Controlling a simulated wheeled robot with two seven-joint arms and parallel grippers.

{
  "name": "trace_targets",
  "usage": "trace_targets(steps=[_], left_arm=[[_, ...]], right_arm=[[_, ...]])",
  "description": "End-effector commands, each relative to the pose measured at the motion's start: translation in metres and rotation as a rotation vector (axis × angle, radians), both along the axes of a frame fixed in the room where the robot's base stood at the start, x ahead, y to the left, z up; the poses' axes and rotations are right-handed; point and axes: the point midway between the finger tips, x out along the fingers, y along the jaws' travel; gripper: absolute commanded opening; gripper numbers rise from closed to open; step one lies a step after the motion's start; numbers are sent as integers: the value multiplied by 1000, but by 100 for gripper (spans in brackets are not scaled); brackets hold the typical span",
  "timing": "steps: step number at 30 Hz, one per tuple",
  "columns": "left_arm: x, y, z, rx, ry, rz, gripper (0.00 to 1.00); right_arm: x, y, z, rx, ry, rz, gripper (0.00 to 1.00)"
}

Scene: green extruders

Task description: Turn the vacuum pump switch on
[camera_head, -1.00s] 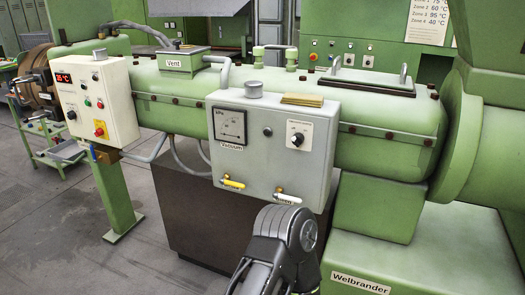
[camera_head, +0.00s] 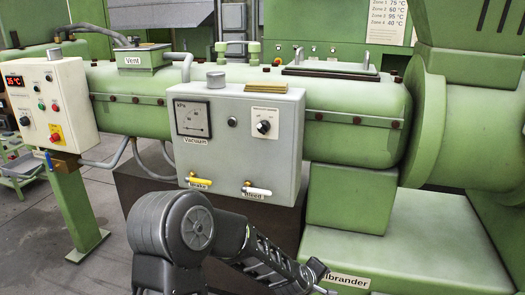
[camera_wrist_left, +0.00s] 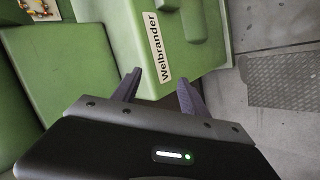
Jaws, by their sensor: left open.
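The black rotary switch (camera_head: 263,127) sits on a white plate with small text on the right half of the grey vacuum box (camera_head: 285,150). The text is too small to read. My left arm rises from the bottom of the head view, and its gripper (camera_head: 320,280) points right, below and right of the box, apart from the switch. In the left wrist view the gripper (camera_wrist_left: 158,82) is open and empty, its fingers over the green base near the "Welbrander" label (camera_wrist_left: 157,47). The switch is not visible in that view. My right gripper is not in view.
The box also carries a kPa gauge (camera_head: 193,119), a yellow valve handle (camera_head: 200,181) and a white one (camera_head: 256,190). A white control panel (camera_head: 55,105) stands left. The green barrel (camera_head: 350,110) runs behind the box. The large green housing (camera_head: 460,120) is at right.

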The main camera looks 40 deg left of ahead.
Motion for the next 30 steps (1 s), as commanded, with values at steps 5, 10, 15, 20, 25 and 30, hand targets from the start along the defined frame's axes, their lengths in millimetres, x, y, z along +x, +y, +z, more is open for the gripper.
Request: trace_targets(steps=[5, 10, 15, 20, 25, 30], left_arm=[[50, 118, 176, -348, -447, 490, 52], [15, 180, 315, -676, -761, 703, 52], [-14, 202, 375, -837, -894, 760, 52], [-18, 204, 383, -857, -908, 766, 52], [-17, 204, 382, -854, -905, 765, 52], [-11, 206, 382, -852, -905, 766, 52]], right_arm=[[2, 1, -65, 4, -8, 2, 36], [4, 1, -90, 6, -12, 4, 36], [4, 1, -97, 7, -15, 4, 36], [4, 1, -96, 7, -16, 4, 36], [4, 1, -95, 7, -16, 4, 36], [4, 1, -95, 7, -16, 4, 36]])
